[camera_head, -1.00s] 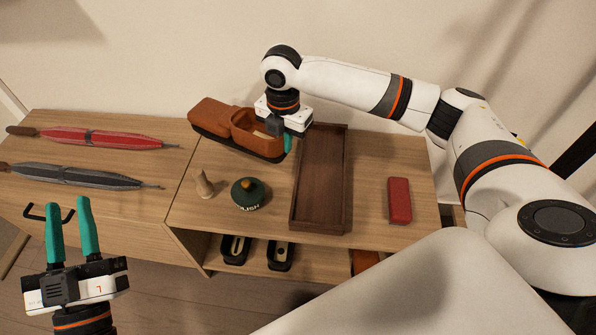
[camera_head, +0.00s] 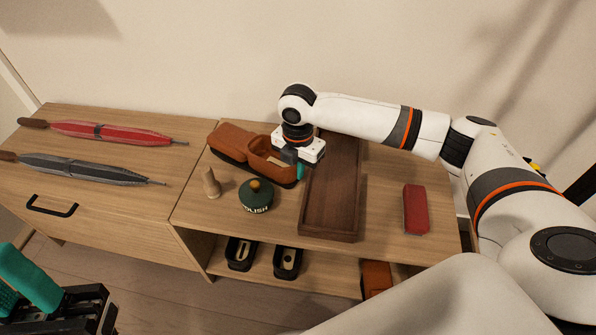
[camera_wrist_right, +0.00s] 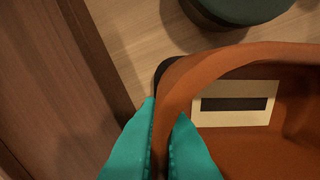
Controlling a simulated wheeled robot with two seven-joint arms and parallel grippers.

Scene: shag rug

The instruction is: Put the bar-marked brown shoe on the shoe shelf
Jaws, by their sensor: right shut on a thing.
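The brown shoe (camera_head: 232,139) has a dark sole and is over the cabinet top, toe to the left. A pale label with one dark bar (camera_wrist_right: 235,104) shows inside it in the right wrist view. My right gripper (camera_head: 299,170) is shut on the rim of its opening, one finger inside and one outside. I cannot tell whether the sole touches the top. The shoe shelf (camera_head: 325,278) is the open level under the cabinet top. My left gripper (camera_head: 22,285) is at the lower left, partly cut off, its fingers apart, empty and away from the shoe.
A dark wooden tray (camera_head: 332,205) is right of the shoe. A green polish tin (camera_head: 256,196) and wooden peg (camera_head: 211,183) stand in front. A red block (camera_head: 415,209) and two umbrellas (camera_head: 110,133) lie on top. Two black shoes (camera_head: 240,254) and a brown item (camera_head: 376,279) occupy the shelf.

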